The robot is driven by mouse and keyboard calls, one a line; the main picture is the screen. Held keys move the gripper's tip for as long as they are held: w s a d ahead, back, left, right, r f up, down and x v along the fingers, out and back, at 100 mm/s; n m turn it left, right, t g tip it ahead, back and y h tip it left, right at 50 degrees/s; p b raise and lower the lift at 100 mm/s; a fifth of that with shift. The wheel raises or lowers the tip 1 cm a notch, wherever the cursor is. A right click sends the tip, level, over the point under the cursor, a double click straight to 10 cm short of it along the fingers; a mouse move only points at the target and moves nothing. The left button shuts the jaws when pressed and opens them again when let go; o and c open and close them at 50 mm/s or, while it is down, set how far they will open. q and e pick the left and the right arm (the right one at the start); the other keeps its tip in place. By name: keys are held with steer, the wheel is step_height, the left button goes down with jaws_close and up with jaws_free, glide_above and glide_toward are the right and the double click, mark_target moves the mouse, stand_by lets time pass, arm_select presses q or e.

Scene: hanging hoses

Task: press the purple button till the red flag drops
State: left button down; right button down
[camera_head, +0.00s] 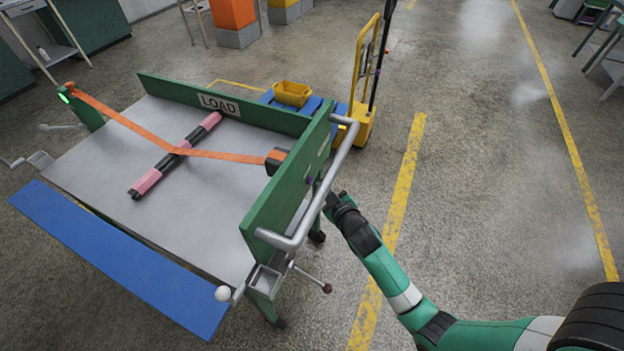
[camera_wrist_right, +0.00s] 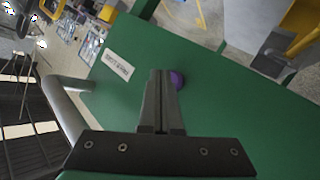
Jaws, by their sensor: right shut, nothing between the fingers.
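The purple button (camera_wrist_right: 177,79) sits on the green side panel (camera_wrist_right: 235,110) in the right wrist view, partly hidden behind my right fingers. A small purple spot of it (camera_head: 309,181) shows on the outer face of the cart's right panel in the head view. My right gripper (camera_wrist_right: 160,73) is shut and empty, with its fingertips just left of the button in the wrist view; I cannot tell whether they touch it. In the head view the right gripper (camera_head: 331,198) is beside the panel, by the handle rail. No red flag is distinguishable. My left gripper is out of view.
A grey handle rail (camera_head: 325,185) runs along the panel's outer side, close to my right gripper. The cart's grey deck (camera_head: 210,215) holds a pink-and-black bar (camera_head: 160,170) under an orange strap (camera_head: 120,120). A yellow hand truck (camera_head: 362,85) stands behind. Floor to the right is clear.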

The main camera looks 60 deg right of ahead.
steer(key=s+p, duration=0.2)
steer(key=s, duration=0.1)
steer(key=s+p, duration=0.1)
steer(key=s, duration=0.1)
steer(key=shift+d+p, duration=0.35)
steer(key=shift+p, duration=0.05)
stand_by(0.6)
